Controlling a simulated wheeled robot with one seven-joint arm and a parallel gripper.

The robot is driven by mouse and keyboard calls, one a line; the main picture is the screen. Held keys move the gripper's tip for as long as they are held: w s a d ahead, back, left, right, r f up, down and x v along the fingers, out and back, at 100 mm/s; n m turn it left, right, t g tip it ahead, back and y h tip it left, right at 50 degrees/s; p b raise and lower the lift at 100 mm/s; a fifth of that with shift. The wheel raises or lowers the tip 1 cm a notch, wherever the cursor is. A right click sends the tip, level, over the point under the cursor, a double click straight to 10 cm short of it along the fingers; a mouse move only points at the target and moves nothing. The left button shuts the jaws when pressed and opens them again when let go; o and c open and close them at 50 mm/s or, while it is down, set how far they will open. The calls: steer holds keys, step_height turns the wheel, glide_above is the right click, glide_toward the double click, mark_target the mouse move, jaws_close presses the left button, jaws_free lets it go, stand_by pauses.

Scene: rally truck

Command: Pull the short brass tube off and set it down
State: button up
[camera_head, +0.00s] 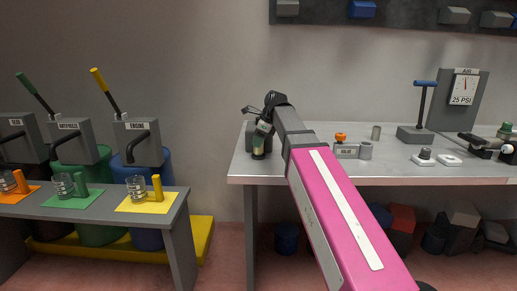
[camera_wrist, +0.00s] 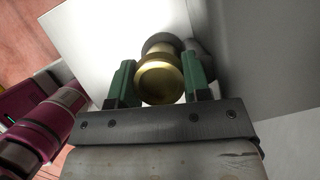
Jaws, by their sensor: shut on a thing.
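The short brass tube (camera_wrist: 160,82) is between the two green fingers of my gripper (camera_wrist: 158,64) in the wrist view, its round end facing the camera. My gripper is shut on it, with a finger against each side. A grey round part (camera_wrist: 160,40) shows directly beyond the tube; I cannot tell whether the tube is still on it. The tube is mostly hidden there.
On the bench to the right are a grey holder with an orange knob (camera_head: 346,149), a small grey cylinder (camera_head: 376,132) and a pump with a blue handle (camera_head: 416,132). A gauge (camera_head: 462,90) stands behind. A lower table (camera_head: 100,210) stands left.

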steer(key=shift+r, duration=2.45)
step_height(320, 180, up, 4)
steer(key=shift+f, duration=0.15)
stand_by(0.4)
steer(key=shift+s, duration=0.1)
